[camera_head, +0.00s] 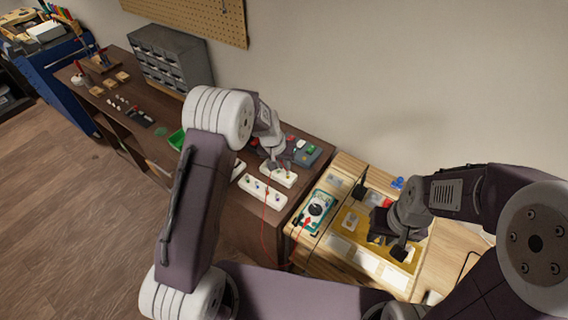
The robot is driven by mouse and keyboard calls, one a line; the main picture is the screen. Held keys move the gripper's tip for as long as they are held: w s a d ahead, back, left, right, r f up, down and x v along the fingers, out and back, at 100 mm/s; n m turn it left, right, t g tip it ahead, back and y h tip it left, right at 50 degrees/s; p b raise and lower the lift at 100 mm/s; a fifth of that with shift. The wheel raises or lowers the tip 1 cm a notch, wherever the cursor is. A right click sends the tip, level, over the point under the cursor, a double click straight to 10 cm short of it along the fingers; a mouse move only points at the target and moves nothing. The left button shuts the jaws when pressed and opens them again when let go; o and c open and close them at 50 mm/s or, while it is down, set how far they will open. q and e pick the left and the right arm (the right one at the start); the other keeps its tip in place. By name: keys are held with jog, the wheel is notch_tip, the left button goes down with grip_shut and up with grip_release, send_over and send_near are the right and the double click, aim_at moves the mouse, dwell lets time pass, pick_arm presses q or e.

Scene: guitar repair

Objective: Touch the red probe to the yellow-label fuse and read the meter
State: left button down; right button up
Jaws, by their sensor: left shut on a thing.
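My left gripper (275,167) is shut just above a white block (286,180) on the brown bench. A thin red lead (265,225) runs from below this gripper toward the meter, so the gripper appears to hold the red probe; the probe itself is too small to make out. The teal meter (317,208) lies face up on the light wooden bench; its reading is not legible. Another white block (262,192) with small coloured spots lies nearby. I cannot tell which spot is the yellow-label fuse. My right gripper (390,246) is open, over a yellow mat.
A grey drawer cabinet (172,57) stands at the back of the brown bench (141,89). A green tray (177,140) is partly behind my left arm. A blue item (397,183) lies at the back of the light bench. Pale cards cover much of its front.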

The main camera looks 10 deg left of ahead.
pick_arm(q)
jog(key=shift+f+b, duration=0.55)
jog(key=shift+f, duration=0.05)
dwell(1.1)
dwell(1.8)
notch_tip(320, 180, up, 6)
jog(key=p, duration=0.4)
jog(key=shift+r+p, duration=0.15)
jog(key=shift+p, duration=0.25)
